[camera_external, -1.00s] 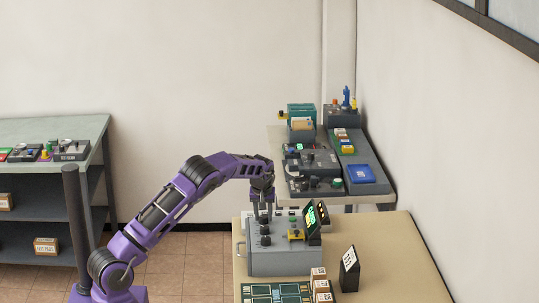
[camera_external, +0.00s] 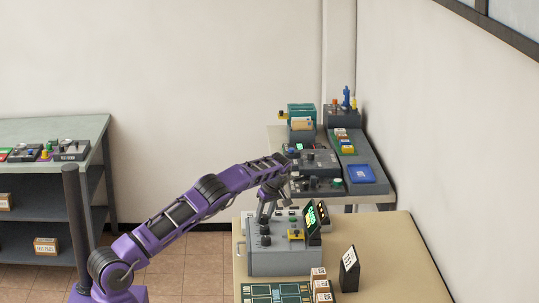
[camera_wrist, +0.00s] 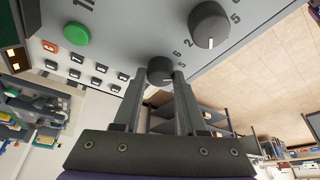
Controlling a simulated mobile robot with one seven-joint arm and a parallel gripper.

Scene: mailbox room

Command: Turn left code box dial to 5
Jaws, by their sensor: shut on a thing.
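The code box (camera_external: 283,262) is a grey sloped-top box on the tan table, with black dials and a lit green display (camera_external: 311,217). My gripper (camera_external: 261,218) comes down tilted at its back-left dial. In the wrist view, my gripper (camera_wrist: 161,75) has a finger on each side of a small dark dial (camera_wrist: 161,69) and is shut on it. A second dial (camera_wrist: 209,25) is apart from the fingers, with a white pointer line and digits 2 and 5 nearby.
A green button (camera_wrist: 76,34), an orange key and several dark keys are on the panel in the wrist view. A yellow part (camera_external: 296,234) stands on the box's right. Small boxes (camera_external: 320,286) and a black stand (camera_external: 349,268) are on the table.

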